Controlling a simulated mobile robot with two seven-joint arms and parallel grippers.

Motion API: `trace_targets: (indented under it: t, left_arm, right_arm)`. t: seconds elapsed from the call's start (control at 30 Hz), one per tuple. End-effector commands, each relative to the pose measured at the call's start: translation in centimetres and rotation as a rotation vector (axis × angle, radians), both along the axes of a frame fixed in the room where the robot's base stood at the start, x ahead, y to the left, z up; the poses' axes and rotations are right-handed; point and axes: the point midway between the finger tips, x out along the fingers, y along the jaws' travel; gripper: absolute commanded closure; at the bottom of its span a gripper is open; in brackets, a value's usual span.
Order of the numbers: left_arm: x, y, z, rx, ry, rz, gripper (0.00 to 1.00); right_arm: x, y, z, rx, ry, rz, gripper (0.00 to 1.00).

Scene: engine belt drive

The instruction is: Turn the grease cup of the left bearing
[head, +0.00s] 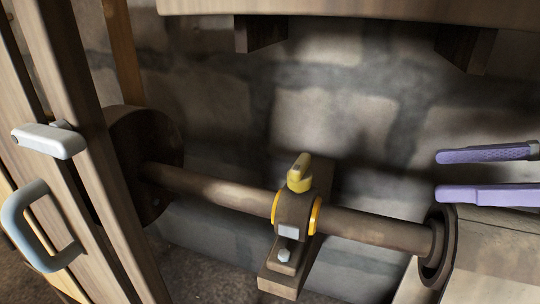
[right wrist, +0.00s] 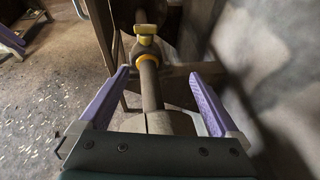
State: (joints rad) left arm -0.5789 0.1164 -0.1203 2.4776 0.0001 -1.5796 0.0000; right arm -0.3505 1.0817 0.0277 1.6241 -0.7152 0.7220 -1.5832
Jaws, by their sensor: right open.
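The grease cup (head: 299,174) is a yellow cap with an upright wing on top of a brown bearing block (head: 292,213) with yellow rings. The bearing sits around a brown horizontal shaft (head: 215,188). My right gripper (head: 440,175) is open and empty at the right edge of the head view, to the right of the cup and apart from it. In the right wrist view, the yellow grease cup (right wrist: 146,30) shows beyond and between the two purple fingers (right wrist: 155,85). My left gripper does not show in the head view.
A dark round wheel (head: 145,150) is on the shaft's left end, and a brown drum (head: 490,250) at its right. A wooden frame with a grey handle (head: 40,228) stands at left. A wooden board (head: 350,10) overhangs above. A stone wall (head: 380,110) is behind.

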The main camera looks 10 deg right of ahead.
Motion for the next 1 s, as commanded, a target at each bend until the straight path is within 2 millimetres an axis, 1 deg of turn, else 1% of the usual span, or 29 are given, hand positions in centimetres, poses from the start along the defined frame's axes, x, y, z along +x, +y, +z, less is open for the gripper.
trace_targets:
  t: [0.03, 0.1, 0.17, 0.27, 0.5, 0.77, 0.97, 1.0]
  left_arm:
    - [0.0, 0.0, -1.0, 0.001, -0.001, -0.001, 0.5]
    - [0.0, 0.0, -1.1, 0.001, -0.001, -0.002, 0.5]
    - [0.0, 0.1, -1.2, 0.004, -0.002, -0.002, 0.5]
    - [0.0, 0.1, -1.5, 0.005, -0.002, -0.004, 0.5]
    - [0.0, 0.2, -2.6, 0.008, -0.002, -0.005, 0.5]
    - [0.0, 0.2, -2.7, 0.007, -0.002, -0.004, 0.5]
    - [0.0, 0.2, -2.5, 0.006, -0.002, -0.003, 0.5]
    - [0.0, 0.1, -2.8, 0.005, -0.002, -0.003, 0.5]
  right_arm:
    - [-0.6, 0.2, -0.7, -0.025, -0.001, 0.053, 0.03]
    - [-1.2, 0.6, -0.5, -0.041, -0.006, 0.102, 0.03]
    - [-1.2, 0.9, -0.4, -0.047, -0.008, 0.119, 0.03]
    - [-0.6, 1.7, -0.3, -0.044, -0.01, 0.122, 0.03]
    - [1.7, 4.5, -0.2, -0.044, -0.013, 0.118, 0.03]
    - [4.2, 7.5, 0.0, -0.04, -0.012, 0.115, 0.03]
    - [6.3, 10.2, 0.1, -0.038, -0.012, 0.115, 0.03]
    - [6.7, 10.8, -0.5, -0.037, -0.009, 0.115, 0.03]
